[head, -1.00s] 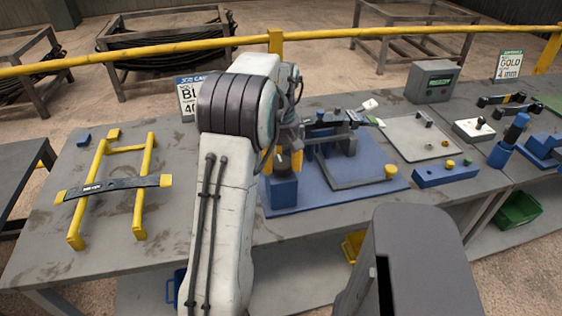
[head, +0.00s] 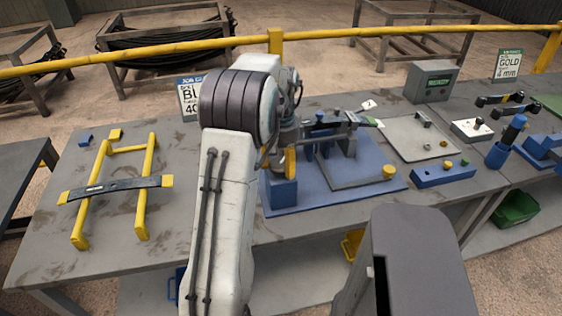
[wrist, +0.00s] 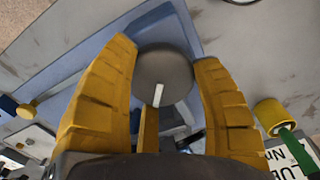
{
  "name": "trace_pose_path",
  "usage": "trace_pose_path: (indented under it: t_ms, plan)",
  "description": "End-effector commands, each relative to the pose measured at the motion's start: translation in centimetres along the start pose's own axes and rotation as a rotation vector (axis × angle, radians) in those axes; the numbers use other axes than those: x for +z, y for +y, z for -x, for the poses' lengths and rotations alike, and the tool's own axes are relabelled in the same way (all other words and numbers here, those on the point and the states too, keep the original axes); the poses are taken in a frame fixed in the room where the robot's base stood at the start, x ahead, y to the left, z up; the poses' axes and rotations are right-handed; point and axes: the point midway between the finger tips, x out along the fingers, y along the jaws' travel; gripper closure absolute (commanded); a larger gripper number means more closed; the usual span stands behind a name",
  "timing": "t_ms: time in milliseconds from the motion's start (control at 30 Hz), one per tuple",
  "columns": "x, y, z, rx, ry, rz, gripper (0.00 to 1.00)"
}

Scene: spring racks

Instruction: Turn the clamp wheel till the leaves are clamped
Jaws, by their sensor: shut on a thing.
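The clamp wheel (wrist: 163,76) is a dark grey disc with a white mark, seen from above in the wrist view. My gripper (wrist: 165,58) has its two yellow fingers shut on the wheel, one on each side. In the head view my gripper (head: 282,158) is above a blue block (head: 284,192) on the blue base plate (head: 310,198), and the wheel is hidden there. Dark leaves (head: 326,126) lie across the grey fixture (head: 338,160) right of my gripper. I cannot tell how tightly they are pressed.
A yellow rack (head: 147,180) with a dark leaf (head: 110,188) across it stands at the left. A grey tray (head: 412,143), a blue block with buttons (head: 443,175) and a grey box (head: 431,82) are at the right. A yellow rail (head: 400,32) runs behind the table.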

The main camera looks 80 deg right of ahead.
Motion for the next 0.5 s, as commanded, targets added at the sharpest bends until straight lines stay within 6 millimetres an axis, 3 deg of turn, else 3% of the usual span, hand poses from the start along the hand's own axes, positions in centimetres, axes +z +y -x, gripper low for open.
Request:
trace_pose_path:
  t_ms: [500]
  plan:
    - [-0.01,-0.02,-0.03,0.0,0.0,-0.123,0.71]
